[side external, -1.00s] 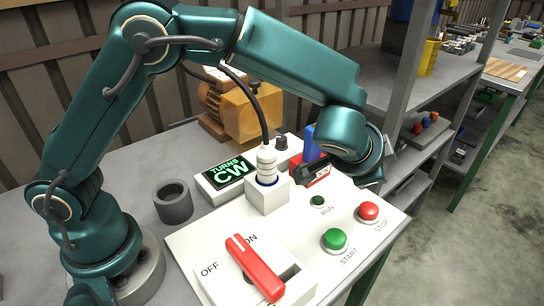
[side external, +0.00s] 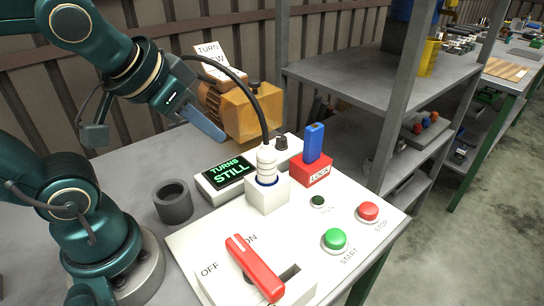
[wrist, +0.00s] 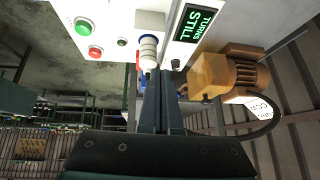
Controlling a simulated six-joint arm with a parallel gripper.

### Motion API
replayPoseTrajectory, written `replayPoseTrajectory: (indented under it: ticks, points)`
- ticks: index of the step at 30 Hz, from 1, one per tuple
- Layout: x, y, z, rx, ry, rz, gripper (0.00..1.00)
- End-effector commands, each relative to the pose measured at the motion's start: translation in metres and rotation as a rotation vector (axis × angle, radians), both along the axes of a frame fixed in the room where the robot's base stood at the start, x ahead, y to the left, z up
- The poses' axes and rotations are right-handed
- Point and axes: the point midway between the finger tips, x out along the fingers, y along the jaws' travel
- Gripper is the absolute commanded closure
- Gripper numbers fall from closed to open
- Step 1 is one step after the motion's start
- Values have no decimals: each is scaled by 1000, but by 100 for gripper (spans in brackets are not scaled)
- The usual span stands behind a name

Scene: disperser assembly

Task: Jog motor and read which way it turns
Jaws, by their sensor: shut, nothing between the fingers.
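The orange-tan motor (side external: 252,110) stands at the back of the bench, and it shows at right in the wrist view (wrist: 228,73). The display (side external: 229,175) reads "TURNS STILL" in green. The green START button (side external: 334,239) and red STOP button (side external: 369,211) sit on the white panel (side external: 195,246). My gripper (side external: 222,138) is shut and empty, in front of the motor, left of the panel's controls. Its fingers show together in the wrist view (wrist: 160,75).
A blue piece (side external: 314,143) stands upright in a red LOCK block (side external: 312,175). A white plug (side external: 267,163) with a black cable stands in its socket. A dark knob (side external: 281,143) is behind it. A grey ring (side external: 173,201) and a partly hidden card (side external: 217,60) are nearby.

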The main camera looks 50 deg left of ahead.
Motion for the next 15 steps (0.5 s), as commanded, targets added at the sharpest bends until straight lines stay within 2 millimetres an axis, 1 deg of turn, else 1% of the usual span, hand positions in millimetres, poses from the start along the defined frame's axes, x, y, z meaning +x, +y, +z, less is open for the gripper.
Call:
replayPoseTrajectory:
  ticks: [1, 3, 6, 15]
  points:
    - [-13, -4, -9, -27, 23, -3, 100]
    - [-27, -13, -22, -62, 73, -26, 100]
    - [-39, -23, -35, -89, 140, -63, 100]
    - [-38, -23, -34, -78, 142, -85, 100]
